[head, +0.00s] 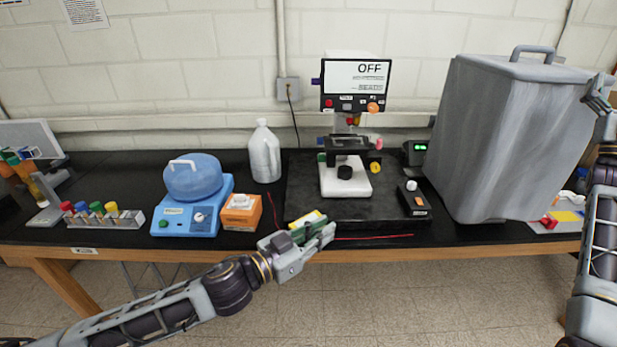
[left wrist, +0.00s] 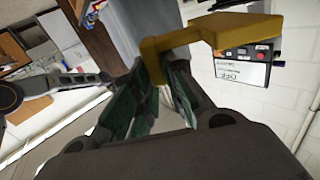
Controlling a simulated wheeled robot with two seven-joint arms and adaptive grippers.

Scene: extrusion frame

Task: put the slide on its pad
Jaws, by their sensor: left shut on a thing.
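My left gripper (head: 322,232) is shut on a yellow piece, which I take to be the slide (head: 304,219). It is held in the air in front of the bench's front edge. In the left wrist view the slide (left wrist: 225,33) is a yellow, bent piece running up and right from between the dark green fingers (left wrist: 160,95). A grey tray with a yellow patch (head: 567,216) lies at the bench's far right; I cannot tell whether that patch is the pad. My right gripper (head: 599,92) is at the right edge, before the grey bin, and its jaws are unclear.
A microscope (head: 345,178) stands on a dark slab (head: 300,205), its screen reading OFF. A large grey bin (head: 500,140) blocks the right side. An orange box (head: 241,212), a blue centrifuge (head: 185,222), a white bottle (head: 264,155) and a tube rack (head: 95,220) stand left.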

